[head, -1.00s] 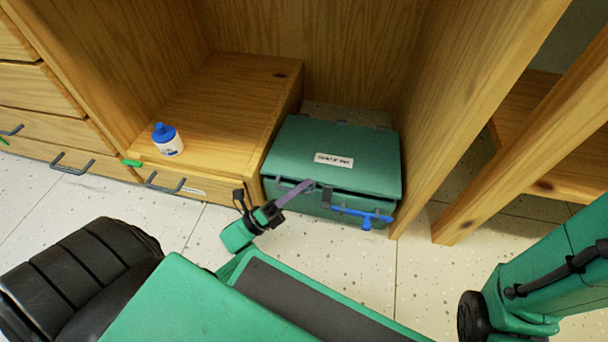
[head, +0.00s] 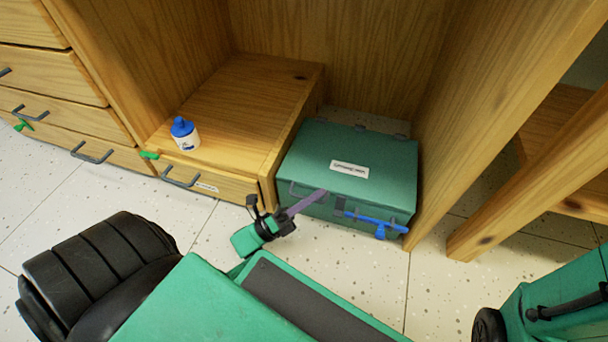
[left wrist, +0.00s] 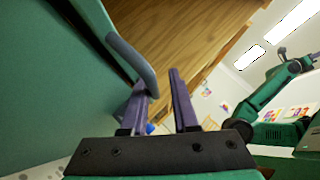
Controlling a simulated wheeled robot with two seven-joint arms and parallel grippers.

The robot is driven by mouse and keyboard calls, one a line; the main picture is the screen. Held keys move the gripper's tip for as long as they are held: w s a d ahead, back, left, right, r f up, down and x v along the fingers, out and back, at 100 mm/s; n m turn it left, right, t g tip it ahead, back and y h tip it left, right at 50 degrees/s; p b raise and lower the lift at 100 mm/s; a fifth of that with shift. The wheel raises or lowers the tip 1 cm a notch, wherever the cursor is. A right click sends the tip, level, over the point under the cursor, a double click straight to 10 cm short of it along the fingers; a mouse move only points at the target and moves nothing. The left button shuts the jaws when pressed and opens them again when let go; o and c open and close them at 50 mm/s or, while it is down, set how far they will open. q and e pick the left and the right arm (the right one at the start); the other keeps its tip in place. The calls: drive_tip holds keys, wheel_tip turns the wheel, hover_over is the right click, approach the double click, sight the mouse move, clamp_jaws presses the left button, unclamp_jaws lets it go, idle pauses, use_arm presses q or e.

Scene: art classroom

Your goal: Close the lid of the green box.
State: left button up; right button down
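The green box (head: 320,206) stands on the floor inside the wooden cabinet bay. Its lid (head: 350,145), with a white label (head: 350,169), lies down over the box, and no clear gap shows at the front edge. Grey handles and a blue piece (head: 378,222) are on the front. My left gripper (head: 322,194) is at the box's front, left of the blue piece. In the left wrist view its purple fingers (left wrist: 160,82) are apart, with a grey handle (left wrist: 135,62) close beside the left finger; contact cannot be told. My right gripper is out of view.
A white bottle with a blue cap (head: 184,134) stands on the low wooden shelf (head: 240,95) left of the box. Drawers (head: 55,85) are at the far left. A cabinet upright (head: 490,110) is close on the box's right. Speckled floor (head: 365,275) in front is clear.

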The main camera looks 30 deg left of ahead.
use_arm(q)
drive_tip(key=shift+d, duration=0.15)
drive_tip(key=shift+s+f, duration=0.1)
drive_tip(key=shift+s, duration=0.15)
drive_tip(key=s+a+f+p, duration=0.1)
drive_tip(key=s+a+p, duration=0.3)
drive_tip(key=s+a, duration=0.5)
drive_tip(key=shift+s+f, duration=0.15)
drive_tip(key=shift+s, duration=1)
